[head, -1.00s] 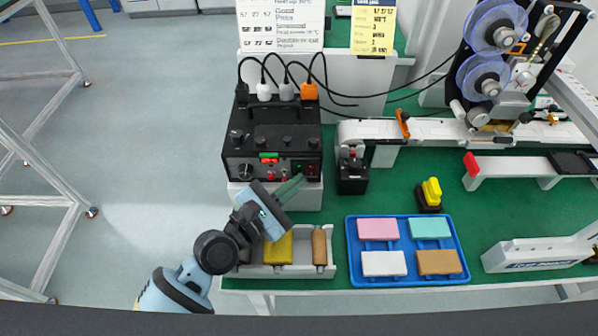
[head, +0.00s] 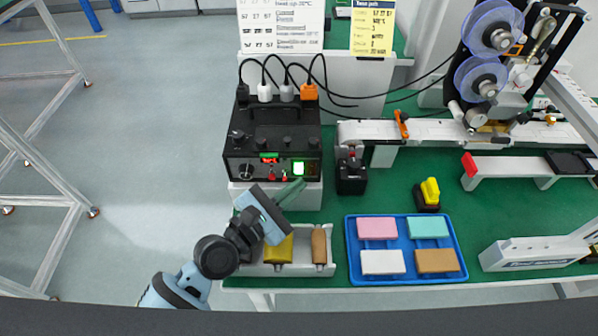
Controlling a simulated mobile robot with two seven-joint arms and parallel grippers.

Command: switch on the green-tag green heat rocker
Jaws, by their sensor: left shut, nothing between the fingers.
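The black control box (head: 272,140) stands on a white block at the left of the green bench. A green tag (head: 269,155) sits on its front above a small red display (head: 269,160). My right gripper is not in view.
A grey tray (head: 328,262) with a yellow and a brown piece lies below my gripper. A blue tray (head: 353,273) with coloured blocks is to the right. A black switch box (head: 351,178) stands beside the control box. Cables rise behind it.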

